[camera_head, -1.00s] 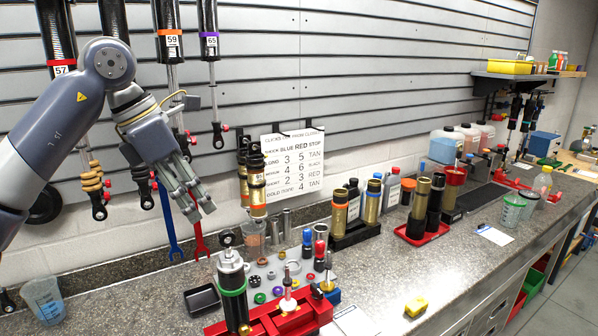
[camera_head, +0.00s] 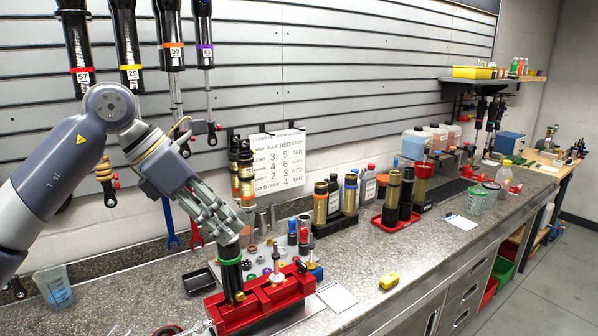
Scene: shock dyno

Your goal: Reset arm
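My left arm comes in from the left. Its gripper (camera_head: 226,222) points down to the right, at the top of a dark shock body with a green ring (camera_head: 230,268). This shock stands upright in a red fixture (camera_head: 262,302) on the bench. The fingers overlap the shock's upper end and hide it. I cannot tell from this angle whether they are closed on it or only in front of it. My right gripper is not in view.
A black tray (camera_head: 199,281) lies left of the red fixture, and a clear measuring cup (camera_head: 53,286) stands at far left. Small parts, bottles and a red tray (camera_head: 391,220) line the bench. Shocks hang on the wall.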

